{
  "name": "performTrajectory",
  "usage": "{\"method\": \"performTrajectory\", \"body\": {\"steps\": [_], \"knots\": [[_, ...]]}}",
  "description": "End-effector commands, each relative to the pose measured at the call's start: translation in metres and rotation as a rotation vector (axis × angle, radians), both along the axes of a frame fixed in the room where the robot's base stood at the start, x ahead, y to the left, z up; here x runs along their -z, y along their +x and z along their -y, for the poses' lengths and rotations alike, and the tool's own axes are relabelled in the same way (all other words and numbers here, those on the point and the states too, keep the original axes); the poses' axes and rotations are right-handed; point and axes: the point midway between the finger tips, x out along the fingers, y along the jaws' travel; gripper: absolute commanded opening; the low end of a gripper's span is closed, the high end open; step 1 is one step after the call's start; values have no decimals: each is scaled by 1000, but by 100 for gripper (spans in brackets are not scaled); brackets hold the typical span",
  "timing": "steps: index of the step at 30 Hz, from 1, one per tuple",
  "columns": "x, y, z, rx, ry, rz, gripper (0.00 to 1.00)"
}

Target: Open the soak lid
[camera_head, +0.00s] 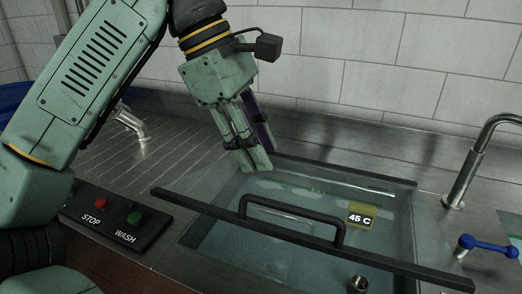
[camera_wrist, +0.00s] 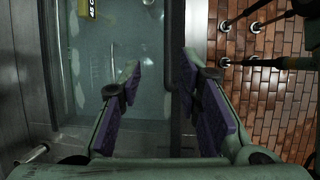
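The soak lid (camera_head: 290,187) is a clear panel with dark bars along its front and back edges. It lies flat over the water-filled basin and looks closed. Its black bar handle (camera_head: 293,216) stands up near the front bar, with nothing holding it. A yellow "45 C" label (camera_head: 361,216) shows on the right, and also in the wrist view (camera_wrist: 88,10). My gripper (camera_head: 257,155) hangs above the back-left part of the lid, behind the handle. In the wrist view its purple-padded fingers (camera_wrist: 160,85) are apart with nothing between them.
A panel with red STOP and green WASH buttons (camera_head: 117,220) sits at the front left. A tap (camera_head: 470,165) and a blue lever (camera_head: 487,246) stand on the right. Another tap (camera_head: 130,120) is behind my arm. A tiled wall (camera_head: 400,60) closes the back.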

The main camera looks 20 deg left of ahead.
Motion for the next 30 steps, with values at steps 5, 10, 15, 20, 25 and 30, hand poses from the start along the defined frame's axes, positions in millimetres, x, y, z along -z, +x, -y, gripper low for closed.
{"method": "performTrajectory", "body": {"steps": [5, 10, 15, 20, 25, 30], "knots": [[-1, 0, 0, 1, 0, 0, 31], [-1, 0, 0, 1, 0, 0, 31], [-1, 0, 0, 1, 0, 0, 21], [10, -2, -5, -25, -21, 24, 10], [51, -11, -28, -183, -139, 144, 0], [95, -31, -67, -461, -335, 325, 0]]}}
